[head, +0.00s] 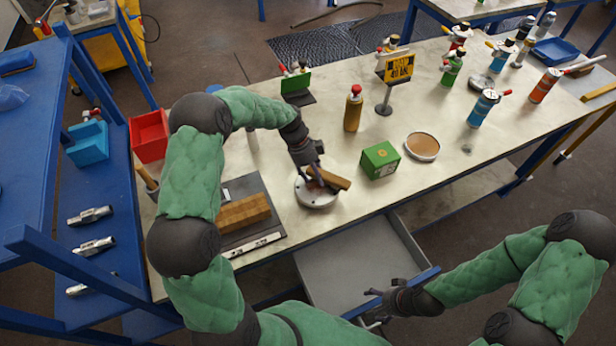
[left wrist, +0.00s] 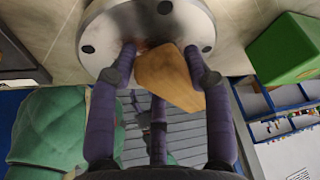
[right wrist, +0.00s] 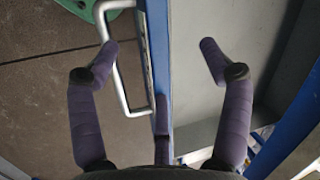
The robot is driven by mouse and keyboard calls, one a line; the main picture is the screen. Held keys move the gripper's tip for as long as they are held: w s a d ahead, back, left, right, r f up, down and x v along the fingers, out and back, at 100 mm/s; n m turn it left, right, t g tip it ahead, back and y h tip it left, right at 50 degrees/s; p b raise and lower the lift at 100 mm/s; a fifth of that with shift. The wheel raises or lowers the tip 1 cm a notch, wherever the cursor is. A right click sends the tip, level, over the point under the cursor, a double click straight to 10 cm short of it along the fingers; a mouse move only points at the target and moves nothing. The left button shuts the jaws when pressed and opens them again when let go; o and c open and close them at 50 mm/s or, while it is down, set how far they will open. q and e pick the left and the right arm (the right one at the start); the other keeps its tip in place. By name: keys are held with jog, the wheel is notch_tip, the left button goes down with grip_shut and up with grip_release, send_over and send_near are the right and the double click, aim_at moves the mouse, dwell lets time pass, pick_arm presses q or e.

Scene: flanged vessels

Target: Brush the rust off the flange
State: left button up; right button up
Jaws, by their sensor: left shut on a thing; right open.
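The round metal flange (head: 318,197) with bolt holes lies on the bench near its front edge. In the left wrist view the flange (left wrist: 105,32) fills the top, with a brownish patch near its middle. My left gripper (head: 312,178) is shut on a wooden brush (head: 333,179) and holds it at the flange. The brush block (left wrist: 168,75) sits between the fingers; its bristles are hidden, and I cannot tell whether they touch. My right gripper (head: 378,299) is open and empty, at the handle (right wrist: 118,75) of the open drawer (head: 360,262).
A green box (head: 380,160) stands right of the flange, with a round brown-filled dish (head: 422,147) beyond it. A wooden block (head: 243,212) lies on a dark mat to the left. A yellow bottle (head: 353,110) and a sign (head: 397,68) stand behind.

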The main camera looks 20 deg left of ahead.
pick_arm(q)
jog(key=shift+w+d+f, duration=0.15)
jog(key=shift+d+f, duration=0.1)
jog(key=shift+d, duration=0.15)
pick_arm(e)
jog(key=shift+f, duration=0.15)
pick_arm(q)
jog(key=shift+w+a+r, duration=0.15)
jog(key=shift+w+a, duration=0.15)
jog(key=shift+a, duration=0.15)
pick_arm(e)
jog(key=shift+f, duration=0.2)
